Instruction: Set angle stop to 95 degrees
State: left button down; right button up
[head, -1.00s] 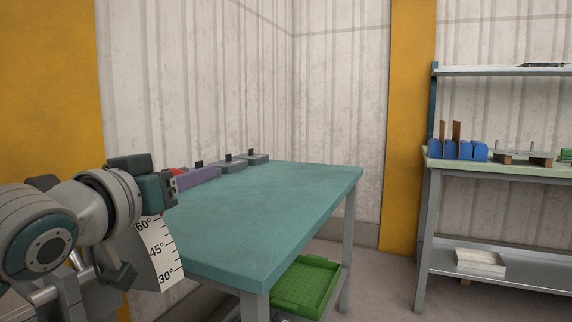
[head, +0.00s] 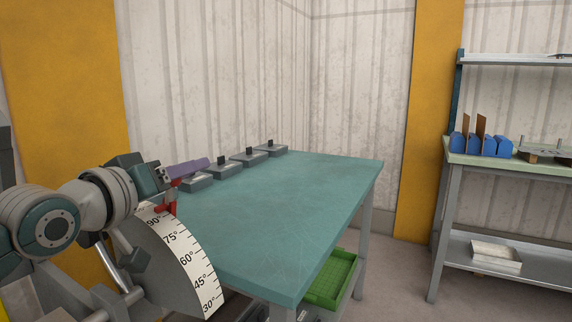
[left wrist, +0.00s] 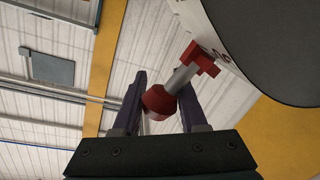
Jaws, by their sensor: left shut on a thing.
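The angle scale (head: 192,262) is a grey disc with a white band, marked from 30° up to 90° in the head view. The red angle stop (head: 172,205) sits at the scale's upper end, close to the 90° label; its exact reading cannot be told. My left gripper (head: 187,169) with purple fingers is beside it. In the left wrist view, my left gripper (left wrist: 160,86) is shut around the stop's red knob (left wrist: 158,102). A grey shaft runs from the knob to a red clamp (left wrist: 199,60) at the disc's edge. The right gripper is not in view.
A teal-topped table (head: 290,200) stands just beyond the scale, with several small grey blocks along its back edge. A green crate (head: 333,280) sits below it. A workbench (head: 510,158) with blue holders stands at the right. Floor shows between them.

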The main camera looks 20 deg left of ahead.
pick_arm(q)
jog(key=shift+f, duration=0.4)
jog(key=c, duration=0.8)
grip_release()
jog(key=shift+c, duration=0.2)
jog(key=o, duration=0.4)
jog(key=shift+r, duration=0.2)
jog(key=shift+s, duration=0.15)
jog(key=s, duration=0.6)
jog(key=s+p, duration=0.1)
jog(key=s, duration=0.2)
jog(key=shift+s+d+r, duration=0.3)
jog(key=shift+s+r, duration=0.05)
jog(key=shift+r, duration=0.05)
